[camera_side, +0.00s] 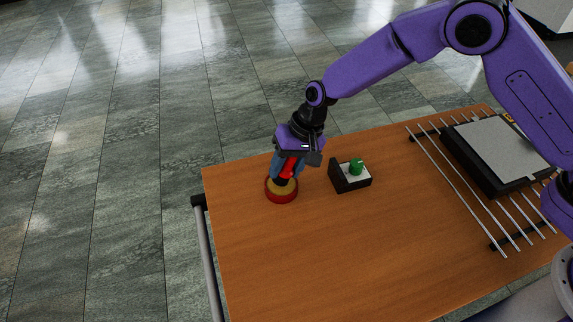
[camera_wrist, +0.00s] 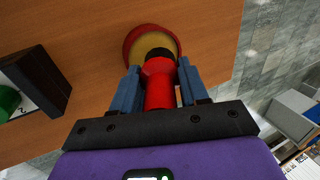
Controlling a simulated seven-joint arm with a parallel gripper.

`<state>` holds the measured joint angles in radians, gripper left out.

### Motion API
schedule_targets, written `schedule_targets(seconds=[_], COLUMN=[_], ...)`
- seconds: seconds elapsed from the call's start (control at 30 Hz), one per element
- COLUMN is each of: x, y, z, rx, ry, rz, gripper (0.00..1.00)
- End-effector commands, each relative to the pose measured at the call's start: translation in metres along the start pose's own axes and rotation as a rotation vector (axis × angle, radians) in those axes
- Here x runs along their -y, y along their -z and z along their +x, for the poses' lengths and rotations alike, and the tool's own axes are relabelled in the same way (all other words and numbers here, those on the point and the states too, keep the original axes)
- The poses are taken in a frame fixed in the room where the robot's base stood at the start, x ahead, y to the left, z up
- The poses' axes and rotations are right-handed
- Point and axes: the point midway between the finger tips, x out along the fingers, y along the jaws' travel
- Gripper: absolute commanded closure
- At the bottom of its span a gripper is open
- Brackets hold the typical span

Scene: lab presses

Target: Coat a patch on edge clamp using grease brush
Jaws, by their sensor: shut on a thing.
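My gripper (camera_side: 290,166) is shut on the red grease brush (camera_side: 289,167), just above the table's left part. In the wrist view the brush (camera_wrist: 158,85) sits between the two blue fingers of my gripper (camera_wrist: 160,88), its dark tip over a round red dish with a tan inside (camera_wrist: 136,42). The dish (camera_side: 281,197) stands on the table; whether the brush tip touches its tan contents I cannot tell. The edge clamp seems to be the black angled block with a light top and a green knob (camera_side: 350,183), standing right of the dish. It is partly in the wrist view (camera_wrist: 42,75).
A wooden table (camera_side: 300,260) carries everything, with its left edge close to the dish. A metal rod rack (camera_side: 455,185) with a black and grey flat device (camera_side: 500,150) lies at the right. The table's front middle is clear.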

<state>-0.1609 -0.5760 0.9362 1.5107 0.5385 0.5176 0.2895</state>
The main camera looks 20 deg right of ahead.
Motion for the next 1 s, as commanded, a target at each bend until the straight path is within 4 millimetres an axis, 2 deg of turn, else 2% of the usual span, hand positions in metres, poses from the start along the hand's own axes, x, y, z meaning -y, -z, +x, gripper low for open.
schedule_targets(seconds=[1.0], x=[-0.0028], y=[0.0003], z=[0.0087], rx=[-0.001], ry=[0.001], rz=[0.000], gripper=[0.86])
